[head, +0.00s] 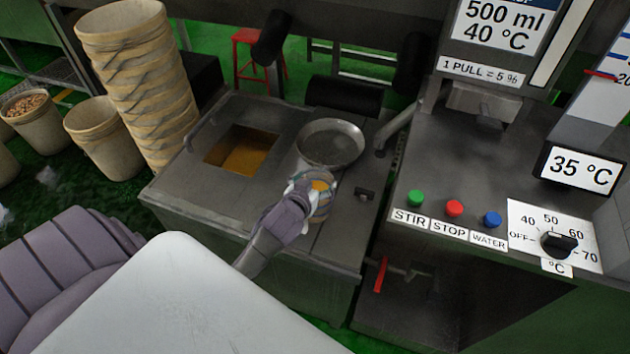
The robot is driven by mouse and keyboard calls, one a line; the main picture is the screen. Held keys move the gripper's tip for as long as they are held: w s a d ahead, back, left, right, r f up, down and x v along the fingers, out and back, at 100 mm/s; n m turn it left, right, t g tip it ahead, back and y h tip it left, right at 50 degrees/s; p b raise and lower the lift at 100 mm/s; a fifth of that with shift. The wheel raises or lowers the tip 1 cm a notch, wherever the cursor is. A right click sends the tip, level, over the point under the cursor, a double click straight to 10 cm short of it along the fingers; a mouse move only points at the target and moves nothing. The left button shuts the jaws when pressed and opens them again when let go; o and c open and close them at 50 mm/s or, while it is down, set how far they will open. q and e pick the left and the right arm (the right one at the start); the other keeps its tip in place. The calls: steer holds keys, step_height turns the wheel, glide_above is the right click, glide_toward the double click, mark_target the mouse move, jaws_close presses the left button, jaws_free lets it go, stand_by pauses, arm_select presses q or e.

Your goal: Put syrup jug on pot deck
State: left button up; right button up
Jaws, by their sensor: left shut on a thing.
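My left gripper (302,186) is shut on the syrup jug (321,207), a small greyish-tan vessel with orange-yellow at its open top. The gripper holds it from its left side, and the jug looks upright. The jug is over the front part of the grey metal deck (232,183), just in front of a round metal pan (331,143). I cannot tell whether its base touches the deck. The gripper and wrist hide part of the jug. My right gripper is not in view.
A square opening with amber liquid (243,156) is in the deck's left part. A control counter (450,180) with green, red and blue buttons stands at the right. A tall bucket stack (130,75) stands behind left. Bare deck lies left of the jug.

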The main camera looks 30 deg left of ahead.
arm_select(q)
steer(key=o, duration=1.5)
steer(key=shift+f, duration=0.1)
steer(key=shift+s+r, duration=0.2)
steer(key=shift+r, duration=0.05)
steer(key=v, duration=1.1)
steer(key=shift+s+d+r, duration=0.1)
steer(key=shift+s+d, duration=0.05)
steer(key=shift+s, duration=0.2)
